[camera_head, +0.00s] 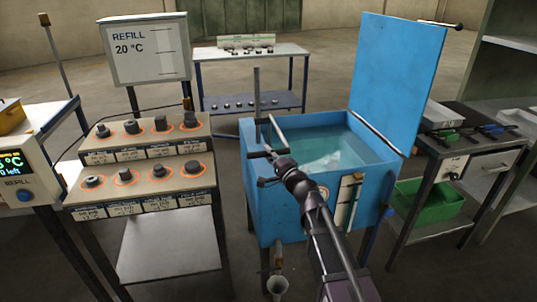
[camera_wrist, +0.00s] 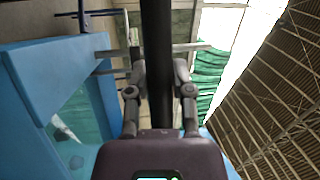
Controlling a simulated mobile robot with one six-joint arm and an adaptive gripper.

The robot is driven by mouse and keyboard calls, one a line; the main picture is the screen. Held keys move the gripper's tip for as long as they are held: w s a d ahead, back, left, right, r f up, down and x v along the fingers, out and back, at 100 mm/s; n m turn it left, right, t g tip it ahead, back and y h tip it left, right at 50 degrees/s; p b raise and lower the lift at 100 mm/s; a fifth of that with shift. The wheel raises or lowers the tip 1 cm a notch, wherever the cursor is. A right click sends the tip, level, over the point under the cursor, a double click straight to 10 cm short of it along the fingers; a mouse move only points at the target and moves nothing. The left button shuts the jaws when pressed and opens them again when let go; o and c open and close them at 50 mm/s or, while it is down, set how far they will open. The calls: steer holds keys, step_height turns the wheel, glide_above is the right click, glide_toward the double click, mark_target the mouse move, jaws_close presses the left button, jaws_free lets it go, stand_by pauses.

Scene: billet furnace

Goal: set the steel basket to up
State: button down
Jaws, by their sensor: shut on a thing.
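A blue tank (camera_head: 300,207) of greenish water stands in the middle of the head view, its lid (camera_head: 396,75) raised. A pale, blurred shape (camera_head: 322,161) shows in the water; I cannot tell whether it is the steel basket. A thin upright rod (camera_head: 257,100) and a bar (camera_head: 278,132) stand at the tank's left side. My gripper (camera_head: 270,168) is at the tank's near left rim, by these bars. In the wrist view, my gripper (camera_wrist: 160,75) has its fingers on both sides of a dark bar (camera_wrist: 157,35), shut on it. The basket's body is not clear.
A stepped bench (camera_head: 148,157) with several dark parts stands left of the tank, with a refill display (camera_head: 145,50) behind. A side table (camera_head: 465,146) with tools and a green bin (camera_head: 425,201) stand right. A table (camera_head: 250,75) stands behind.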

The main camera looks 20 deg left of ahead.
step_height(320, 180, up, 14)
steer(key=p, duration=1.3)
steer(key=shift+w+r, duration=0.15)
steer(key=shift+w, duration=0.05)
steer(key=shift+a, duration=0.15)
steer(key=c, duration=0.8)
jaws_free()
steer(key=o, duration=0.3)
steer(key=shift+s+r, duration=0.1)
steer(key=shift+f, duration=0.2)
